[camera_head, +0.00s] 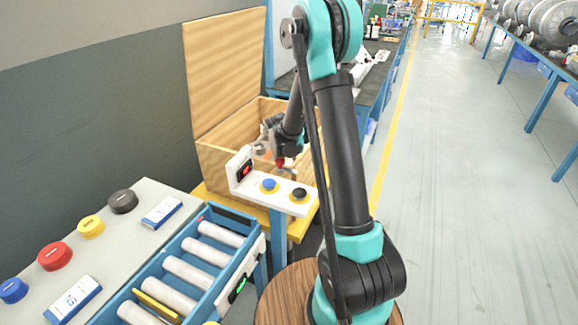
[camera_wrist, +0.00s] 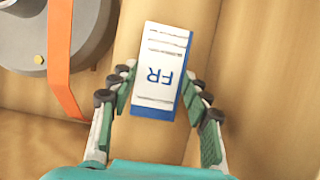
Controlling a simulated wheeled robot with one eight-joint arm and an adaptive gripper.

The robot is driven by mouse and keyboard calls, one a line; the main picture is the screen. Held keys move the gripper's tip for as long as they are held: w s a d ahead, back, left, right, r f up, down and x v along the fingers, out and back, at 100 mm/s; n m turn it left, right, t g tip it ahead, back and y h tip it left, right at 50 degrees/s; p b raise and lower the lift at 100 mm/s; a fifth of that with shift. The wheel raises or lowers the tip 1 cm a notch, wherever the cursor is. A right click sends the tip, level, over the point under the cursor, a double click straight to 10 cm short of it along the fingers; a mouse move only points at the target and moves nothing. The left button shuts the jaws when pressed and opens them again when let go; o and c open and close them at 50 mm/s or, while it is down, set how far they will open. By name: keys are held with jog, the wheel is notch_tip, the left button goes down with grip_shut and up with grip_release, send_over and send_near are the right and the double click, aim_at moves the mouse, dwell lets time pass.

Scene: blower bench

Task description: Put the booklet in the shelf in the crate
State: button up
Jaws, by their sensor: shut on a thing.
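The booklet (camera_wrist: 163,68) is white with a blue edge and the letters FR. In the wrist view it sits between the two fingers of my gripper (camera_wrist: 160,88), which is shut on it. In the head view my gripper (camera_head: 283,150) reaches down into the open wooden crate (camera_head: 222,168), whose lid (camera_head: 225,70) stands up at the back. I cannot make out the held booklet in the head view. Wooden crate surfaces lie below it in the wrist view; whether it touches them I cannot tell.
A grey round part (camera_wrist: 80,30) with an orange strap (camera_wrist: 62,70) lies beside the booklet. A white button panel (camera_head: 284,190) stands before the crate. Two other booklets (camera_head: 162,212) (camera_head: 72,298) lie on the grey bench beside coloured knobs. A blue roller tray (camera_head: 165,250) is nearby.

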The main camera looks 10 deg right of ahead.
jog(key=shift+f, duration=0.1)
jog(key=o, duration=1.2)
jog(key=shift+c, duration=0.2)
jog(key=v, duration=1.2)
